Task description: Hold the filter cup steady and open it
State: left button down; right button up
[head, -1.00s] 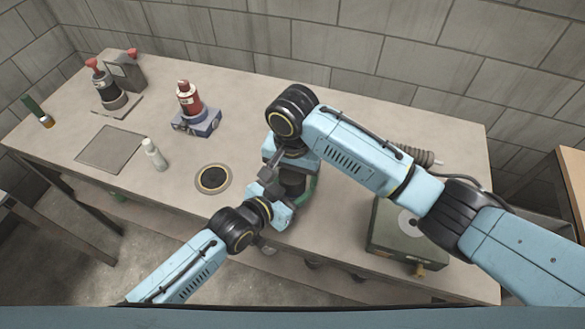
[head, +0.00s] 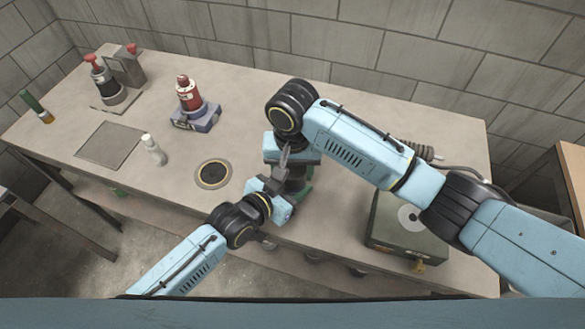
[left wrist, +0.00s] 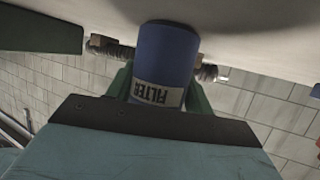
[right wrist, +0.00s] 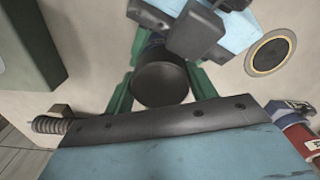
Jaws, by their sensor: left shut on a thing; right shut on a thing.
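The filter cup shows in the left wrist view as a blue cylinder (left wrist: 165,60) with a white label reading FILTER, upside down in the picture. My left gripper (left wrist: 160,88) is shut on it, with green fingers on both sides. In the right wrist view a dark round end of the cup (right wrist: 160,82) sits between the green fingers of my right gripper (right wrist: 160,95), which is shut on it. In the head view my right gripper (head: 297,182) is above and close to my left gripper (head: 283,203). The arms mostly hide the cup there.
A green box (head: 385,235) with a grey disc stands right on the table (head: 340,215). A ringed dark disc (head: 213,174), a white bottle (head: 153,150), a red bottle on a blue base (head: 190,95) and a grey plate (head: 108,145) are to the left.

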jog(key=o, duration=1.1)
jog(key=shift+r, duration=0.1)
notch_tip(320, 180, up, 4)
jog(key=shift+r, duration=0.15)
jog(key=shift+c, duration=0.5)
notch_tip(320, 180, up, 2)
jog(key=shift+r+m, duration=0.15)
jog(key=shift+m, duration=0.75)
jog(key=shift+r+m, duration=0.45)
jog(key=shift+m, duration=0.15)
jog(key=shift+f, duration=3.85)
